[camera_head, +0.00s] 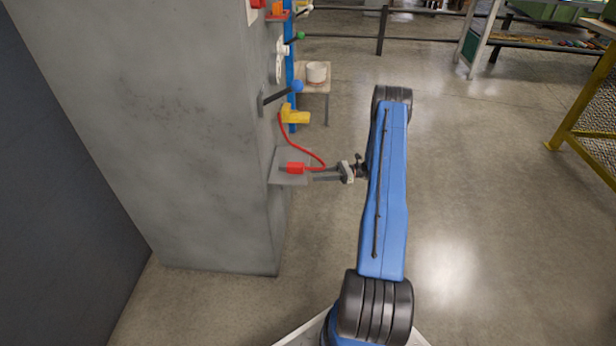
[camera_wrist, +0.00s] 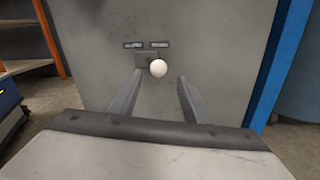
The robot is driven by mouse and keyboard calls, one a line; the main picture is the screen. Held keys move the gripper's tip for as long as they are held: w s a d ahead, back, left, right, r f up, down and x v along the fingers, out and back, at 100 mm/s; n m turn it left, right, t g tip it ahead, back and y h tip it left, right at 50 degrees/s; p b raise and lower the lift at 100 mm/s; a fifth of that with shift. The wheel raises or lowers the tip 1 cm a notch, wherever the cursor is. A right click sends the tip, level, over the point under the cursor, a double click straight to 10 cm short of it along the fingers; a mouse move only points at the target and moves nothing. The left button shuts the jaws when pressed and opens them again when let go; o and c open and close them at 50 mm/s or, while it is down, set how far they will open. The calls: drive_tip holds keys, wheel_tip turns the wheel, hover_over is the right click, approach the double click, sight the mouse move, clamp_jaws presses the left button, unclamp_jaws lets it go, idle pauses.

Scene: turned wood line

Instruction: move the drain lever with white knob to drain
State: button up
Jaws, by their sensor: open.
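The white knob (camera_wrist: 158,68) of the drain lever shows in the wrist view. It sits just right of the middle of a small grey mounting plate (camera_wrist: 145,60) on a grey panel; the lever's stem is mostly hidden behind the knob. Two small labels, left (camera_wrist: 133,45) and right (camera_wrist: 159,44), sit above it, too small to read surely. My gripper (camera_wrist: 160,82) is open and empty, its fingers pointing at the panel with the knob between and beyond their tips. In the head view my gripper (camera_head: 314,174) reaches left towards the pillar; I cannot make out the white knob there.
Above are a yellow tool (camera_head: 296,116) and a blue-knobbed lever (camera_head: 297,87).

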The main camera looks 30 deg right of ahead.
drive_tip(key=v, duration=0.9)
drive_tip(key=shift+d, duration=0.3)
drive_tip(key=shift+s, duration=0.15)
drive_tip(key=shift+d, duration=0.1)
